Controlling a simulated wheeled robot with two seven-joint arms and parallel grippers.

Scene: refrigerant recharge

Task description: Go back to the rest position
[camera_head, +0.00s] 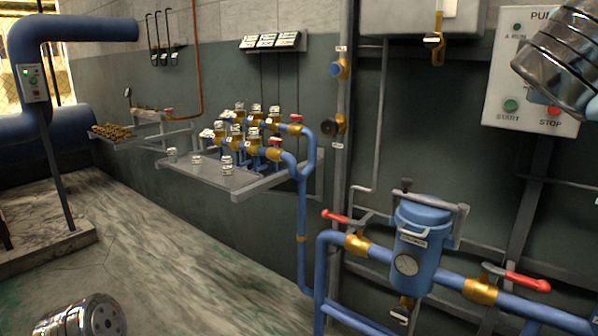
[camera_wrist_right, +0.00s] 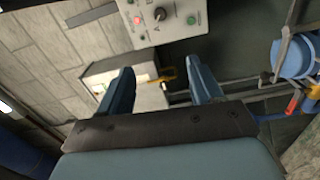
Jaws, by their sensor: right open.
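My right gripper (camera_wrist_right: 160,66) shows in the right wrist view with its two blue fingers apart and nothing between them. A wall control panel (camera_wrist_right: 160,18) with a knob and coloured buttons lies beyond the fingertips. In the head view, a shiny metal part of my right arm covers the upper right corner, in front of the pump panel (camera_head: 524,82). A shiny metal part of my left arm shows at the bottom left. Neither gripper shows in the head view, and the left gripper is out of sight.
A blue canister (camera_head: 415,255) sits on the blue pipework, near red-handled valves (camera_head: 527,282). It also shows in the right wrist view (camera_wrist_right: 292,58). A wall shelf (camera_head: 215,180) carries small jars and brass-and-blue valves. A pale wall box (camera_head: 420,15) hangs above. The floor (camera_head: 160,255) at left is clear.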

